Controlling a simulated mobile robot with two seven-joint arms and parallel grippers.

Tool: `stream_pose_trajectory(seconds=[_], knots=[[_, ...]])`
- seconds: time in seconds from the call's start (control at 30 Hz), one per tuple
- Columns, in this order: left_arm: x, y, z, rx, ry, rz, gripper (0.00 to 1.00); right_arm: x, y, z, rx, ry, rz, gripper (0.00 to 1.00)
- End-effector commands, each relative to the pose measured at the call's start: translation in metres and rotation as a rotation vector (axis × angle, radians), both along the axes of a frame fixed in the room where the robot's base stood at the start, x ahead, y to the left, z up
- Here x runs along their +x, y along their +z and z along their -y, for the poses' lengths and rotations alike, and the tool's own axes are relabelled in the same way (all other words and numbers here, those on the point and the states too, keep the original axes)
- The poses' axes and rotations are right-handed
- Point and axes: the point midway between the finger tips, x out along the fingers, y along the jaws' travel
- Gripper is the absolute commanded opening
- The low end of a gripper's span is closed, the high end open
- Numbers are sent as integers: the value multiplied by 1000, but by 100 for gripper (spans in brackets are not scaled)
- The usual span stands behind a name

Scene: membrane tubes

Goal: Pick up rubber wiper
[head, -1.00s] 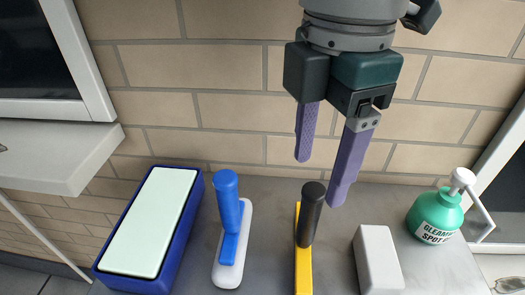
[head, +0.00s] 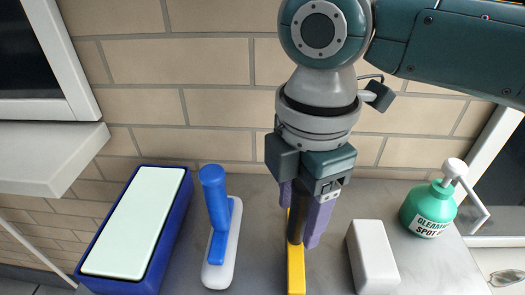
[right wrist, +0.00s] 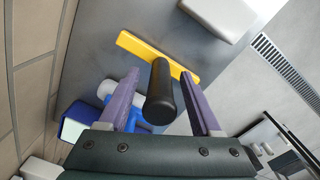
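The rubber wiper has a yellow bar (head: 296,268) and an upright black handle (head: 296,226), and stands on the grey table. My right gripper (head: 304,222) is lowered over it, its purple fingers on either side of the handle. In the right wrist view the fingers (right wrist: 163,102) are spread, with the black handle (right wrist: 160,95) between them and gaps on both sides. The yellow bar (right wrist: 150,55) lies beyond the fingertips. My left gripper is in neither view.
Left of the wiper are a blue-handled white tool (head: 222,250) and a blue tray with a pale pad (head: 140,225). Right of it are a white block (head: 372,256) and a green spray bottle (head: 428,208). A brick wall (head: 215,110) stands behind.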

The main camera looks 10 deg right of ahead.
Motion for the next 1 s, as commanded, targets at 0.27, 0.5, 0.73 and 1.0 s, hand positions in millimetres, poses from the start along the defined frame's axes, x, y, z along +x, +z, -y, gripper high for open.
stream_pose_trajectory(seconds=[0.27,0.5,0.73,1.0], knots=[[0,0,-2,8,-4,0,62,0,0,0,0,0,0,32],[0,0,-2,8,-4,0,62,0,0,0,0,-1,0,5],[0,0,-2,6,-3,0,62,0,0,0,0,0,0,0],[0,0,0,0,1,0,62,0,0,0,0,0,0,0]])
